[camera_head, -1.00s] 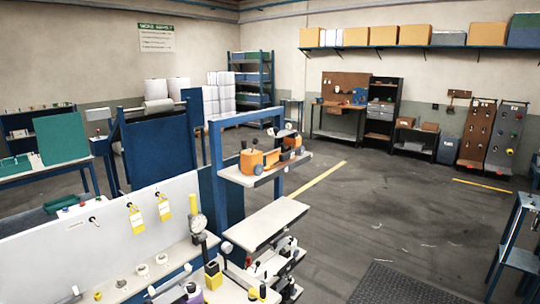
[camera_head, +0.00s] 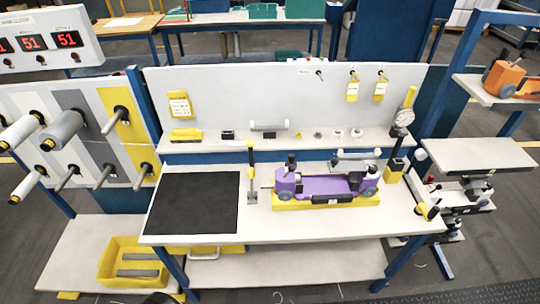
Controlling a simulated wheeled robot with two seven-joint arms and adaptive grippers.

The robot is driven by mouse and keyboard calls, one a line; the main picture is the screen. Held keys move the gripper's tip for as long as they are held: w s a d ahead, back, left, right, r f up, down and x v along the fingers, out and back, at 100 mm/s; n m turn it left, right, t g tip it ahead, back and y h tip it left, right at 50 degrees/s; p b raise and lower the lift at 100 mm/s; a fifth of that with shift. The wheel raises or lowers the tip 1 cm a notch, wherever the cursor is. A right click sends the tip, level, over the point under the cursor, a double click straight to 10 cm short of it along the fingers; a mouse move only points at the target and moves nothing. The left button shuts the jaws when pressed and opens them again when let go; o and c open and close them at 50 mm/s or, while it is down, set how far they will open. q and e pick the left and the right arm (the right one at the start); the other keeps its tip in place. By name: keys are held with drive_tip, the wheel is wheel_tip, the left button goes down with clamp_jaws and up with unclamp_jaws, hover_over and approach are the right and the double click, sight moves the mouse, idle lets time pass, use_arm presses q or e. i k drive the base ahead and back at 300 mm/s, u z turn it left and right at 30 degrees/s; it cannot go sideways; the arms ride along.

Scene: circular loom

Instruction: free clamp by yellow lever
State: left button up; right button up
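A purple shuttle-like device (camera_head: 330,187) with dark rollers lies on a yellow base (camera_head: 300,205) on the workbench. Just left of it, a small clamp-like fixture with an upright yellow-topped lever (camera_head: 251,157) stands on the bench top. Another small fixture with a yellow handle (camera_head: 430,211) sits at the bench's right front corner. Which of these is the clamp meant, and whether it presses on the device, I cannot tell. Neither of my grippers shows in this view.
A black mat (camera_head: 197,203) covers the bench's left part. A dial gauge on a stand (camera_head: 402,122) rises at the right back. A back panel (camera_head: 240,95) and a shelf with small parts border the bench. A yellow bin (camera_head: 118,262) sits lower left, beside a rack of rolls (camera_head: 62,130).

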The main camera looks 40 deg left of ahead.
sight(251, 170)
drive_tip(key=z, duration=0.2)
drive_tip(key=k, duration=0.2)
drive_tip(key=u, duration=0.5)
drive_tip(key=i, duration=0.1)
drive_tip(key=u, duration=1.1)
drive_tip(key=k, duration=0.5)
drive_tip(key=u, duration=0.55)
drive_tip(key=i, duration=0.75)
drive_tip(key=z, duration=1.15)
